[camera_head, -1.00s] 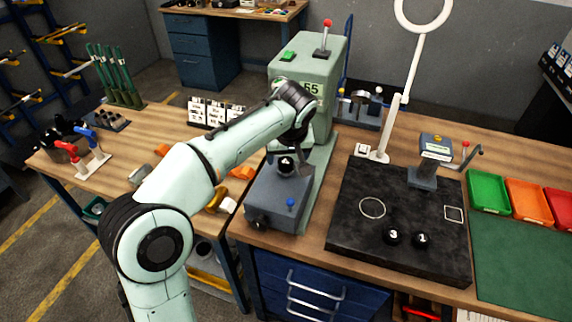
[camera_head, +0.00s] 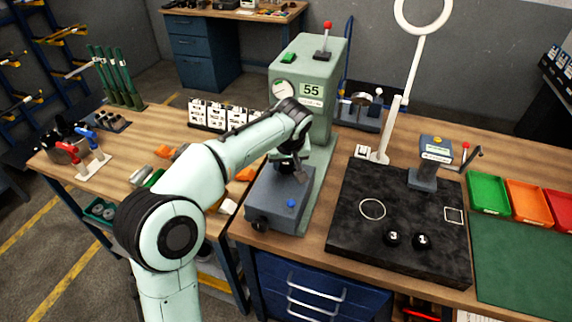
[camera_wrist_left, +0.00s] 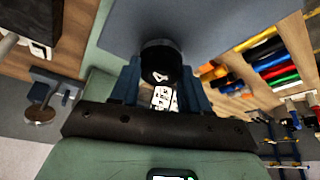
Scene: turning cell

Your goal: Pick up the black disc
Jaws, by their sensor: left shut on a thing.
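The black disc (camera_wrist_left: 160,62), with a white mark that looks like a 4, is between the two blue fingers of my left gripper (camera_wrist_left: 162,82) in the left wrist view. The gripper is shut on it. In the head view the left gripper (camera_head: 291,168) is over the grey block (camera_head: 275,205) at the foot of the green machine. My wrist mostly hides the disc there. I cannot tell whether the disc touches the block. Two other black discs, marked 3 (camera_head: 392,238) and 1 (camera_head: 421,241), lie on the black plate (camera_head: 350,222). My right gripper is not in view.
The green machine (camera_head: 318,60) with a 55 label stands behind the gripper. A white ring lamp (camera_head: 414,50) and a grey device (camera_head: 428,170) stand to the right. Green (camera_head: 488,190), orange and red trays are at the far right. White cards (camera_head: 214,115) stand at the back.

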